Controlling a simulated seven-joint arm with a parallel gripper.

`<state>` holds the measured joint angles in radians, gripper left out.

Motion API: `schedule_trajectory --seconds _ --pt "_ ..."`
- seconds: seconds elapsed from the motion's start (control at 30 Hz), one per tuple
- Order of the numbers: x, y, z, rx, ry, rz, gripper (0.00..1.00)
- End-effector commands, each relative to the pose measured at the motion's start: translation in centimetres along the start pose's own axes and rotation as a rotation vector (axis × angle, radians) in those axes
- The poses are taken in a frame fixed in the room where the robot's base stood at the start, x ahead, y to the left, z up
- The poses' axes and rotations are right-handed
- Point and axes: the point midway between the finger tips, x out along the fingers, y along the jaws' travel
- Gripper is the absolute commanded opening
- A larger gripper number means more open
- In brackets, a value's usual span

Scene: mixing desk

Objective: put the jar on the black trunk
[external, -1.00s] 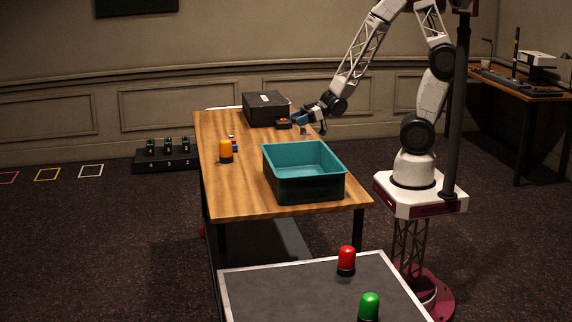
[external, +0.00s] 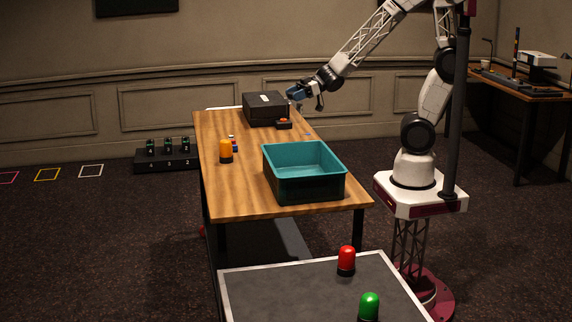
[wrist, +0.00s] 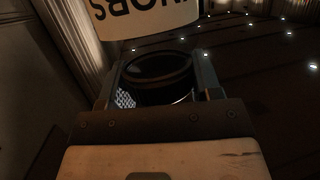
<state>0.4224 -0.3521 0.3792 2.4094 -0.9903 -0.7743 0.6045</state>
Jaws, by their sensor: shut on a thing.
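The black trunk (external: 265,105) stands at the far end of the wooden table, with a small light label on its top. My gripper (external: 295,94) is raised in the air at the trunk's right side, around the height of its top. In the wrist view my gripper (wrist: 160,85) is shut on the jar (wrist: 160,68), whose dark round top lies between the two fingers. A pale label with upside-down dark lettering shows above it. In the external view the jar is too small and dark to make out clearly.
A small box with an orange button (external: 284,124) sits beside the trunk. A teal bin (external: 304,160) stands at the table's near end, and an orange lamp (external: 226,151) at its left. The middle of the wooden table (external: 255,180) has bare room.

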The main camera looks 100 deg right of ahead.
Motion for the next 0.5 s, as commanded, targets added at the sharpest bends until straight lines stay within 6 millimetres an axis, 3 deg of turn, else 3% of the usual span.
schedule_trajectory --seconds 0.27,0.5 --pt "3.4 -1.8 -1.6 -0.021 0.000 -0.066 0.17" --pt "7.4 -4.4 -3.5 -0.044 0.000 -0.145 0.17"
